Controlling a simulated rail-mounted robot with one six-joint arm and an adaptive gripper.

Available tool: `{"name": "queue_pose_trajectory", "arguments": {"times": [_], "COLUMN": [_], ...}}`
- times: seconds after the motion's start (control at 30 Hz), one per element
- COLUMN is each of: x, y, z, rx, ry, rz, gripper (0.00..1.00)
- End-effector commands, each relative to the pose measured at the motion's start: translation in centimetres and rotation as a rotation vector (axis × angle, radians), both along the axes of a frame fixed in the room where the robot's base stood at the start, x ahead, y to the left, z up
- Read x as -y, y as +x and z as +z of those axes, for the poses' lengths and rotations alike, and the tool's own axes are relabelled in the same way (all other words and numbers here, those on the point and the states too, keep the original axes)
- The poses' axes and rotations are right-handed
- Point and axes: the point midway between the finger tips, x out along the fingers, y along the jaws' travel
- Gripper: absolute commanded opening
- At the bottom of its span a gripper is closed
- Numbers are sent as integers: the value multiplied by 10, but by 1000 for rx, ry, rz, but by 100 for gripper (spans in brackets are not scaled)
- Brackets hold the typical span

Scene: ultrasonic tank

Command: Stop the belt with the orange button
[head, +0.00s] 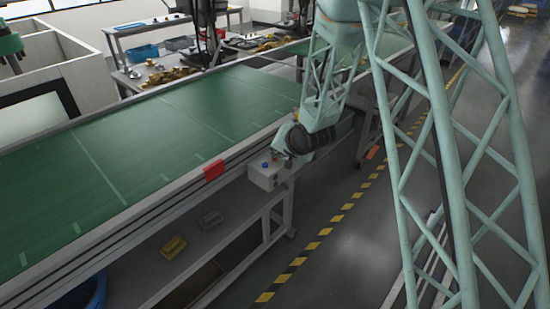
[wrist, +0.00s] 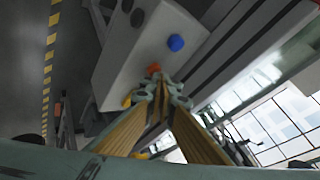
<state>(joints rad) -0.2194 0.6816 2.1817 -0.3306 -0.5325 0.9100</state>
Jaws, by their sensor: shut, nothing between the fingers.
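The control box (head: 266,177) is a pale box on the side of the belt frame, below the green belt (head: 150,135). In the wrist view the box (wrist: 135,50) carries a blue button (wrist: 175,43) and an orange button (wrist: 154,68). My gripper (wrist: 161,88) is shut and empty, its fingertips right by the orange button. I cannot tell whether they touch it.
A red block (head: 213,170) sits on the belt's near edge, left of the box. A yellow piece (head: 173,247) and a grey piece (head: 210,218) lie on the shelf below. Tables with parts stand behind the belt.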

Motion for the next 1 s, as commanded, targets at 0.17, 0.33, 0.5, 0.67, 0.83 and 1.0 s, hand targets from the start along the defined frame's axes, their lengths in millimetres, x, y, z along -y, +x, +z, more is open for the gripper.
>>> {"name": "queue_pose_trajectory", "arguments": {"times": [0.17,0.33,0.5,0.67,0.83,1.0], "x": [0,0,0,0,0,0], "y": [0,0,0,0,0,0], "z": [2,8,14,17,17,17], "rx": [-1,-1,0,0,0,0], "ry": [-1,-1,0,0,0,0], "rz": [0,0,0,0,0,0], "gripper": [0,0,0,0,0,0]}}
